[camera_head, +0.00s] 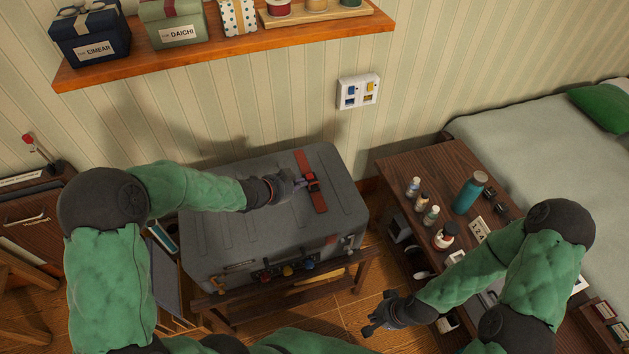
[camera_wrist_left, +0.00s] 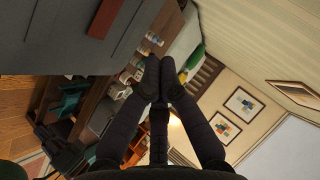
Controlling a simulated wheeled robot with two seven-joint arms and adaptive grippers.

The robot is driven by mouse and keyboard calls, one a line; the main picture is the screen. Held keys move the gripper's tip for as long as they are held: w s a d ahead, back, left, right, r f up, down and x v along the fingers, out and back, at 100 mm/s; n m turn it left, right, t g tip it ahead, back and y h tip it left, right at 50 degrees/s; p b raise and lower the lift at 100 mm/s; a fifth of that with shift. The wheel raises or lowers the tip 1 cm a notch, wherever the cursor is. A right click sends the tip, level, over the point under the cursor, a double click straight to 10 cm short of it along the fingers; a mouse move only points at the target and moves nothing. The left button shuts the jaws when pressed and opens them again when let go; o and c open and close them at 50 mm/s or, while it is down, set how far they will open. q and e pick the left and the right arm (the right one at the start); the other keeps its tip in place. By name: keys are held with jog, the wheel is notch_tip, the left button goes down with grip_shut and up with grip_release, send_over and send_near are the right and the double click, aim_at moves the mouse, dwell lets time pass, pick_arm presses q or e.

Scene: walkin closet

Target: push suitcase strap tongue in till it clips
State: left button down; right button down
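The grey suitcase (camera_head: 240,220) lies flat on a wooden bench. A red strap (camera_head: 318,199) runs across its lid, with a dark and red buckle (camera_head: 312,182) in the middle. Whether the tongue is inside the buckle is too small to tell. My left gripper (camera_head: 296,183) is just left of the buckle, close to it; I cannot tell if they touch. In the left wrist view its fingertips (camera_wrist_left: 160,78) are together with nothing seen between them, and part of the red strap (camera_wrist_left: 104,18) shows at upper left. My right gripper (camera_head: 374,318) is open and empty, low over the floor.
A wooden table (camera_head: 397,172) with bottles and a teal flask (camera_head: 470,192) stands at right, beside a bed (camera_head: 540,140). A shelf (camera_head: 225,52) with gift boxes hangs above the suitcase.

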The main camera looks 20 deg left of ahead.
pick_arm(q)
jog(key=b, duration=0.3)
send_over(311, 190)
jog(key=s+d, duration=0.2)
jog(key=s, duration=0.1)
notch_tip(311, 190, down, 5)
jog(key=shift+w+a+f+b, duration=0.2)
jog(key=shift+w+f+b, duration=0.15)
jog(key=shift+f, duration=0.25)
jog(key=shift+w+a+f+b, duration=0.15)
jog(key=shift+w+f+b, duration=0.15)
jog(key=shift+f, duration=0.25)
jog(key=shift+w+a+f, duration=0.25)
jog(key=shift+w+f, duration=0.15)
jog(key=shift+f, duration=0.05)
jog(key=shift+w+a+f, duration=0.25)
jog(key=shift+w+a, duration=0.1)
jog(key=shift+w, duration=0.15)
jog(key=shift+f, duration=0.15)
